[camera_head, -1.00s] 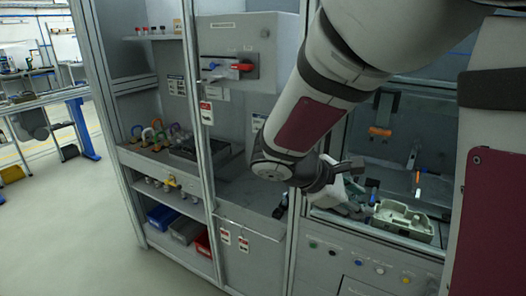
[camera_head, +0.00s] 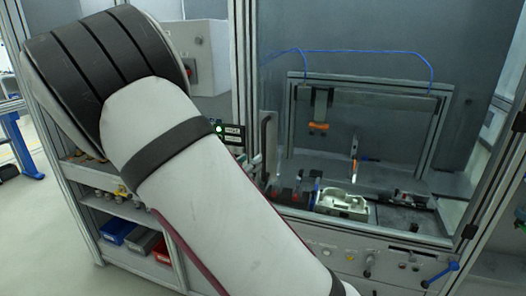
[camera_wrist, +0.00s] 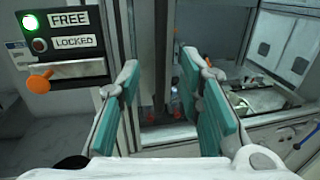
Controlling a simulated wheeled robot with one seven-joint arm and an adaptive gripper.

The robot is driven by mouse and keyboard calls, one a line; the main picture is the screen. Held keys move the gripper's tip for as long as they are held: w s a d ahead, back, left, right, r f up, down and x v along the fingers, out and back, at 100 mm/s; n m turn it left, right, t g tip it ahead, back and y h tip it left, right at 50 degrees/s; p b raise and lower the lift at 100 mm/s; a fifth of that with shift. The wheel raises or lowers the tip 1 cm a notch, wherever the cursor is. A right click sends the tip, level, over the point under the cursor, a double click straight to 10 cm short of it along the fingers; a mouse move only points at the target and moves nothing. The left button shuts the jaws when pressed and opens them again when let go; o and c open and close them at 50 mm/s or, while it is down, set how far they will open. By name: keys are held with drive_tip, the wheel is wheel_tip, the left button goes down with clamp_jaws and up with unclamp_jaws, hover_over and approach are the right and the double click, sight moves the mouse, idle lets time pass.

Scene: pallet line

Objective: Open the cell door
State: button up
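The cell door (camera_head: 375,65) is a clear panel in a metal frame, in front of a fixture in the head view; it looks shut. An upright bar handle (camera_head: 265,140) stands near its left edge. In the wrist view, the dark upright bar (camera_wrist: 166,55) shows beyond and between my fingers. My gripper (camera_wrist: 160,68) is open, with teal pads on either side and nothing between them. In the head view my arm hides most of the gripper. A lock panel (camera_wrist: 65,42) reads FREE with a lit green lamp and LOCKED with an unlit lamp; it also shows in the head view (camera_head: 228,132).
An orange knob (camera_wrist: 40,82) sticks out under the lock panel, left of my gripper. Inside the cell are a pale tray-like part (camera_head: 342,203) and an orange-tipped fixture (camera_head: 319,127). A blue-handled lever (camera_head: 440,272) projects at lower right.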

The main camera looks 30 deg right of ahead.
sight(264, 151)
drive_tip(key=x, duration=0.8)
drive_tip(key=shift+w+d, duration=0.1)
drive_tip(key=shift+d, duration=0.25)
drive_tip(key=shift+c, duration=0.5)
clamp_jaws()
